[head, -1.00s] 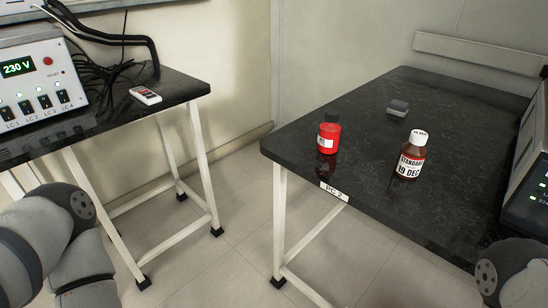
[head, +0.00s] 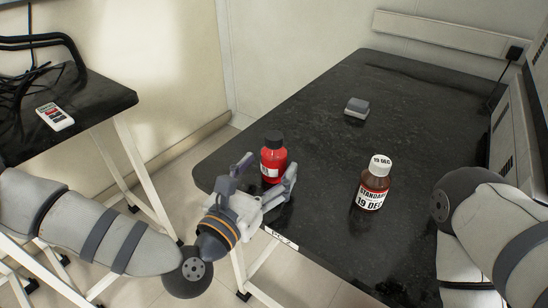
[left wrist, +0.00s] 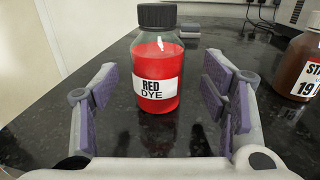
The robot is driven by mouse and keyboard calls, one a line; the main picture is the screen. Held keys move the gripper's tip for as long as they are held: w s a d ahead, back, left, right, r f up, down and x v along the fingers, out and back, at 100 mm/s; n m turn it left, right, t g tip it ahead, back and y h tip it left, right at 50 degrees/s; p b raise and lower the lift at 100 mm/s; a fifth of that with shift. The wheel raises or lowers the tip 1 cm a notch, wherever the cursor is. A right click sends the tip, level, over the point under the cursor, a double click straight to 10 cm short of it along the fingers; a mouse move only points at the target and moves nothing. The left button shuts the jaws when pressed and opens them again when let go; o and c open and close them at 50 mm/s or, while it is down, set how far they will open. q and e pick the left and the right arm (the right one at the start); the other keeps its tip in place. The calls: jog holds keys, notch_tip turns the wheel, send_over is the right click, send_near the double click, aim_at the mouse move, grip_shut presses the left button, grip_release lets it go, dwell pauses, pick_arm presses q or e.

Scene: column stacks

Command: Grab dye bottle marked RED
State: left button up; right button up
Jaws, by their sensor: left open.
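The red dye bottle (head: 273,160) with a black cap stands upright on the black table (head: 330,120), near its left front corner. In the left wrist view the bottle (left wrist: 157,72) shows its white label reading RED DYE. My left gripper (head: 264,180) is open, with its fingers pointing at the bottle. In the left wrist view the bottle stands ahead, centred between the two spread fingers, with a gap on both sides. My right arm comes in at the right of the head view, but its gripper is out of the picture.
A brown bottle (head: 373,184) marked STANDARD 19 DEC stands to the right of the dye bottle. A small grey block (head: 357,107) lies farther back. Another table (head: 90,108) at the left holds a small white device (head: 55,117). Table space between the two bottles is clear.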

aim_at(267, 166)
pick_arm(q)
jog(key=x, duration=0.3)
jog(key=shift+w+r, duration=0.15)
jog(key=shift+w, duration=0.2)
jog(key=c, duration=1.4)
